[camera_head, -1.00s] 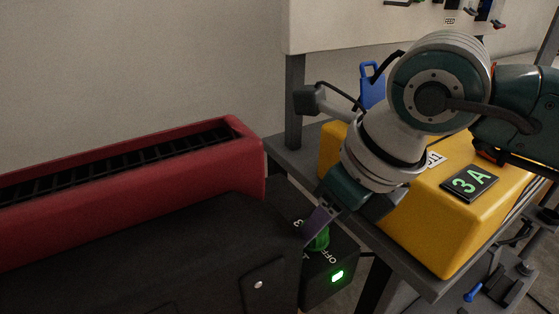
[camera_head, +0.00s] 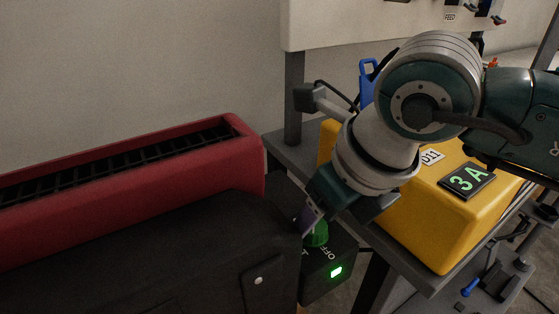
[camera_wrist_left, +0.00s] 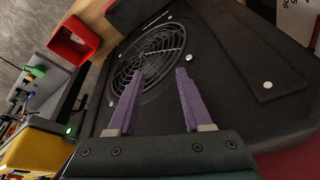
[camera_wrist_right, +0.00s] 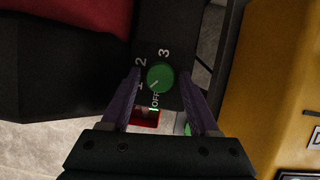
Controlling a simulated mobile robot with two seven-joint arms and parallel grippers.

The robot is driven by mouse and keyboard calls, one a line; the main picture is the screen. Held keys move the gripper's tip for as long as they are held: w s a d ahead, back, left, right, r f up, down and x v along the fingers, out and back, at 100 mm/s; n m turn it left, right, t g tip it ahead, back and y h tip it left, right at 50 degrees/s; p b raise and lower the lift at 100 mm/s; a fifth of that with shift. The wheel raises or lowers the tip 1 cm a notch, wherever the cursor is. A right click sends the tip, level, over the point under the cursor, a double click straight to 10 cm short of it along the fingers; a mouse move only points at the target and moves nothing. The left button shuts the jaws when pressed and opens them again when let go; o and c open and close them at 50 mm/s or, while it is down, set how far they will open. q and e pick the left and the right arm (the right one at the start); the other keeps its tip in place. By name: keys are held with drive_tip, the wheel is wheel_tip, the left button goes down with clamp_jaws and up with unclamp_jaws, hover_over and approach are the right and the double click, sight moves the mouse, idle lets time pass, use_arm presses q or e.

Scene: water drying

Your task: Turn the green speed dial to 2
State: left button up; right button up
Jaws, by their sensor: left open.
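The green dial (camera_wrist_right: 160,76) is on a dark control box (camera_head: 325,280) at the side of the black machine. In the right wrist view its white mark points lower left, between 1 and OFF; labels 2 and 3 show above. My right gripper (camera_wrist_right: 160,74) is open, with one purple finger on either side of the dial and visible gaps. It also shows in the head view (camera_head: 312,222), partly covering the dial. My left gripper (camera_wrist_left: 154,72) is open and empty over the black machine's round fan grille (camera_wrist_left: 147,60); it is outside the head view.
A green light (camera_head: 336,272) glows on the control box. A yellow case marked 3A (camera_head: 440,235) stands on the grey bench to the right, close to my right arm. A red grated housing (camera_head: 215,160) lies behind the black machine.

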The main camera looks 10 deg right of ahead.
drive_tip(key=shift+o, duration=1)
